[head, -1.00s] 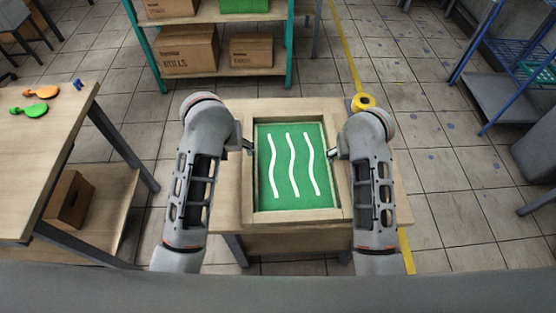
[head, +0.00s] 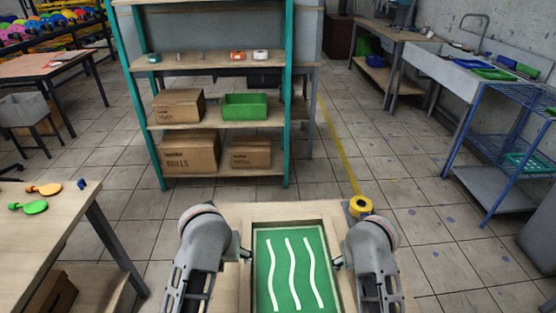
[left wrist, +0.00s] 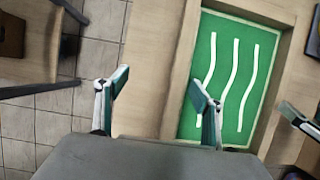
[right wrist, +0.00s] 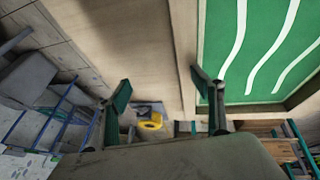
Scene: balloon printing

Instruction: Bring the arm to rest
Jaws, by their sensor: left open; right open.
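My left gripper (left wrist: 158,95) is open and empty above the left side of a wooden frame. In the head view it (head: 245,254) is mostly hidden by my arm. My right gripper (right wrist: 165,98) is open and empty above the frame's right side; its tip also shows in the head view (head: 337,262). Between them lies a green panel (head: 290,270) with three wavy white lines, set in the wooden frame (head: 285,215). The panel also shows in the left wrist view (left wrist: 222,75) and the right wrist view (right wrist: 262,50).
A yellow tape roll (head: 360,206) sits at the frame table's far right corner. A table at left (head: 50,230) holds orange (head: 45,189) and green (head: 33,208) paddle-like pieces. A teal shelf (head: 215,125) with boxes stands behind. A blue rack (head: 505,140) stands at right.

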